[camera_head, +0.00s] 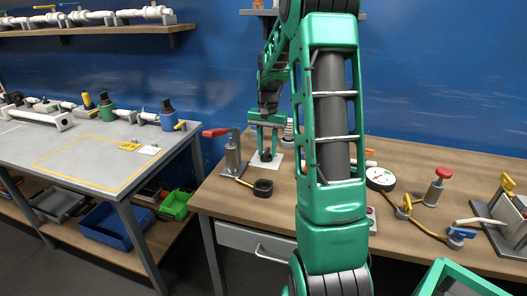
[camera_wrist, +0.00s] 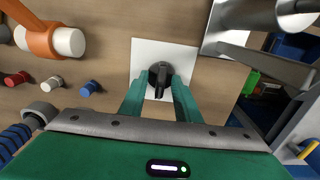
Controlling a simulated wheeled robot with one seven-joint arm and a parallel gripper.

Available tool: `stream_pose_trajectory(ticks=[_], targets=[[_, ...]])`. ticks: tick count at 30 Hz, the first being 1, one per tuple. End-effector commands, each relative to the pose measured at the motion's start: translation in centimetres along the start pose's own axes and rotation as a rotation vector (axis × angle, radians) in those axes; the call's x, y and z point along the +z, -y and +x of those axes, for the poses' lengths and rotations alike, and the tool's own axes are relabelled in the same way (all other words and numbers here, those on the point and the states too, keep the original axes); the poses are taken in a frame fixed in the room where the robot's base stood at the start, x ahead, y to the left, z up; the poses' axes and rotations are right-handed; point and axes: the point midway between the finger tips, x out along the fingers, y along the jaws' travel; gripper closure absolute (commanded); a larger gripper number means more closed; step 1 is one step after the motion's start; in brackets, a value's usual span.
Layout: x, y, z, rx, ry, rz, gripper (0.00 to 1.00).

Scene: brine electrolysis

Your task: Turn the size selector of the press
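A black knob (camera_wrist: 160,72) with a raised bar, apparently the size selector, sits on a white square plate (camera_wrist: 147,50) on the wooden bench. The plate also shows in the head view (camera_head: 257,164), close to the grey press (camera_head: 234,158) with its red lever (camera_head: 216,132). My gripper (camera_wrist: 159,82) points down at the plate, with one green finger on each side of the knob. The fingers look open, with the knob between them; whether they touch it I cannot tell. In the head view my gripper (camera_head: 266,155) stands just right of the press.
A black ring-shaped part (camera_head: 263,188) lies in front of the plate. A dial gauge (camera_head: 380,178), a red-capped valve (camera_head: 436,187) and a yellow-handled clamp (camera_head: 505,190) stand to the right. A separate grey table (camera_head: 85,165) is at left.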

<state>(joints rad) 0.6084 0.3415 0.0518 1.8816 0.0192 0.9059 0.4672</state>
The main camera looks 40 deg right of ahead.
Motion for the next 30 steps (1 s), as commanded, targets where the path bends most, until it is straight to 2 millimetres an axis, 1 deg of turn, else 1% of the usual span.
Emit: stream_pose_trajectory(ticks=[5, 8, 11, 21, 25, 30], targets=[[0.1, 0.1, 0.0, 0.0, 0.001, -0.002, 0.7], [0.1, 0.1, -0.5, 0.0, 0.001, -0.002, 0.7], [0.0, 0.1, -1.7, -0.001, -0.002, -0.002, 0.7], [0.0, 0.0, -7.9, -0.001, -0.002, -0.002, 0.7], [0.0, 0.0, -9.5, 0.0, -0.001, -0.001, 0.7], [0.1, 0.0, -10.6, 0.001, 0.001, -0.001, 0.7]])
